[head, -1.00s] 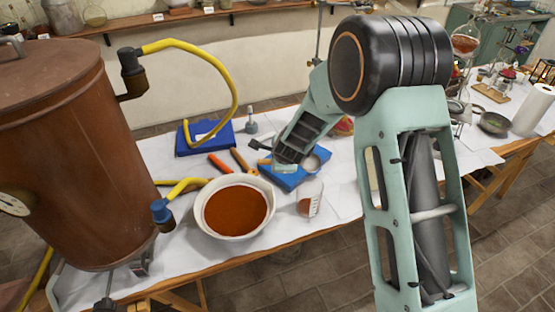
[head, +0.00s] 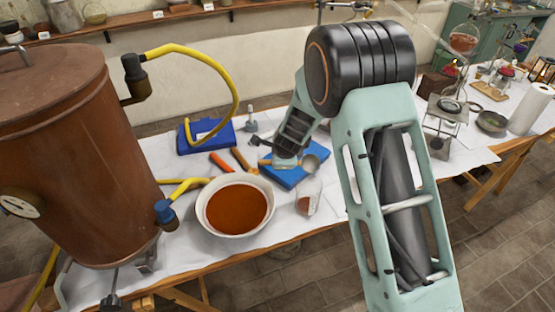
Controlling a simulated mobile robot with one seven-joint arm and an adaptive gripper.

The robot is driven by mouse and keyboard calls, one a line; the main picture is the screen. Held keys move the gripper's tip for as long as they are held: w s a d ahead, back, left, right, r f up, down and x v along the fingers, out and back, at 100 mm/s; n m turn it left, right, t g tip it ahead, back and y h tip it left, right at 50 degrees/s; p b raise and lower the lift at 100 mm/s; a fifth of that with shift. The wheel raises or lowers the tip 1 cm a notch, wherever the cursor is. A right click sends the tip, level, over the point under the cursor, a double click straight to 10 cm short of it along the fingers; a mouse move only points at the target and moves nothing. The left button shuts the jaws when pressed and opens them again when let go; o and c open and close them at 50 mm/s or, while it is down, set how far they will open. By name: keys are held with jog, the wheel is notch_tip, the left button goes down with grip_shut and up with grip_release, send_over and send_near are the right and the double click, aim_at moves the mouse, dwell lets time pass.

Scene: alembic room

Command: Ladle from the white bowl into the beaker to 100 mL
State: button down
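The white bowl (head: 238,233) stands near the table's front edge and holds orange-brown liquid. The clear beaker (head: 315,193) stands just right of it, with some reddish-brown liquid low inside; its marks are too small to read. My gripper (head: 285,163) is behind the beaker and the bowl, over a blue book. It appears shut on the ladle (head: 311,162): the metal cup shows on its right and a bit of handle pokes out on its left. The fingertips are small and partly hidden, and I cannot see what the ladle's cup holds.
A large copper vessel (head: 75,160) with a yellow hose stands at the left. A blue book (head: 318,176) lies under my gripper, and another (head: 223,138) lies farther back. Orange-handled tools (head: 220,162) lie behind the bowl. A burner stand (head: 446,115) and a pan (head: 491,122) are at the right.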

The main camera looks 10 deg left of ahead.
jog(key=shift+w+a+r, duration=0.1)
jog(key=shift+r, duration=0.15)
jog(key=shift+w+f+g, duration=0.1)
jog(key=shift+f+g, duration=0.1)
jog(key=shift+g, duration=0.4)
jog(key=shift+w+a+r+g, duration=0.15)
jog(key=shift+r+g, duration=0.1)
jog(key=shift+g, duration=0.35)
jog(key=shift+w+g+h, duration=0.2)
jog(key=shift+g+h, duration=0.2)
jog(key=shift+g, duration=0.4)
